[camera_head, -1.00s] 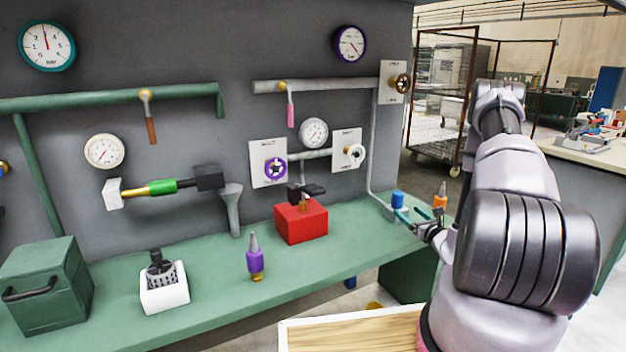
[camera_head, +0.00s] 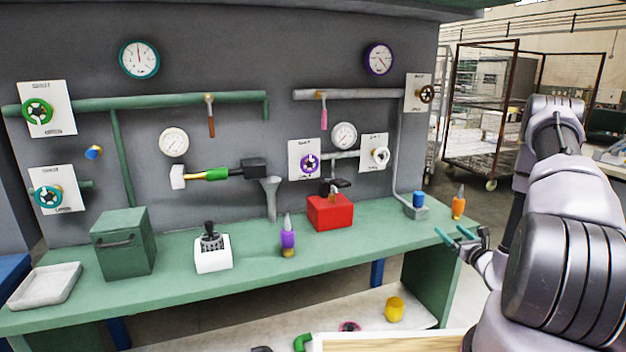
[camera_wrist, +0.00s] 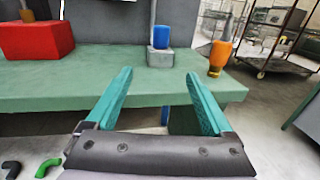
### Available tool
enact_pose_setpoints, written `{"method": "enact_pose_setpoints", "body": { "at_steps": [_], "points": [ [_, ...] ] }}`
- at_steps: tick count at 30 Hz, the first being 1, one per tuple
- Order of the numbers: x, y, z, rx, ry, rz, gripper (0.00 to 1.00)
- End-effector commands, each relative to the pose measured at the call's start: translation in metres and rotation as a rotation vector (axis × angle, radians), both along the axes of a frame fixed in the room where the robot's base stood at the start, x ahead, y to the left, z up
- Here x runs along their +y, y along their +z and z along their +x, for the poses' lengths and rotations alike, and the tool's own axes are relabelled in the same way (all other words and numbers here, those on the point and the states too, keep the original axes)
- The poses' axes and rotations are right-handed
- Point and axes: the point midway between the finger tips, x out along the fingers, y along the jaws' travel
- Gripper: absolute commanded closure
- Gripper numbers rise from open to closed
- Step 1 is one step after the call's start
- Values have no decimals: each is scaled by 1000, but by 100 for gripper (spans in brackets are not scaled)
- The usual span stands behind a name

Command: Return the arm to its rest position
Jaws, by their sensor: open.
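My gripper (camera_head: 455,236) is open and empty, its two teal fingers spread apart near the bench's right end. In the wrist view my gripper (camera_wrist: 156,100) shows both fingers pointing toward the bench edge, with nothing between them. My arm reaches in from the right side of the head view, bent, with its large dark joint nearest the camera. The green bench (camera_head: 180,262) lies left of my gripper.
On the bench near my gripper stand a blue knob on a grey block (camera_head: 417,206), an orange bottle (camera_head: 458,206) and a red box (camera_head: 330,213). A purple bottle (camera_head: 288,240) stands further left. A wire cage trolley (camera_head: 485,110) stands behind. A yellow object (camera_head: 394,309) sits below.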

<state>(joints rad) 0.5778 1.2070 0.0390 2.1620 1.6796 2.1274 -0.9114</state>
Motion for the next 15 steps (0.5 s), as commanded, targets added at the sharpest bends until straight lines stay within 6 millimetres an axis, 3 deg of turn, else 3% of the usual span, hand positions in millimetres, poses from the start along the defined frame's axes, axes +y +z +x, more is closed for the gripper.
{"method": "enact_pose_setpoints", "body": {
  "at_steps": [11, 15],
  "points": [
    [36, 52, 14, -50, 166, -33, 14],
    [59, 83, 17, -75, 267, -58, 14]
  ]
}}
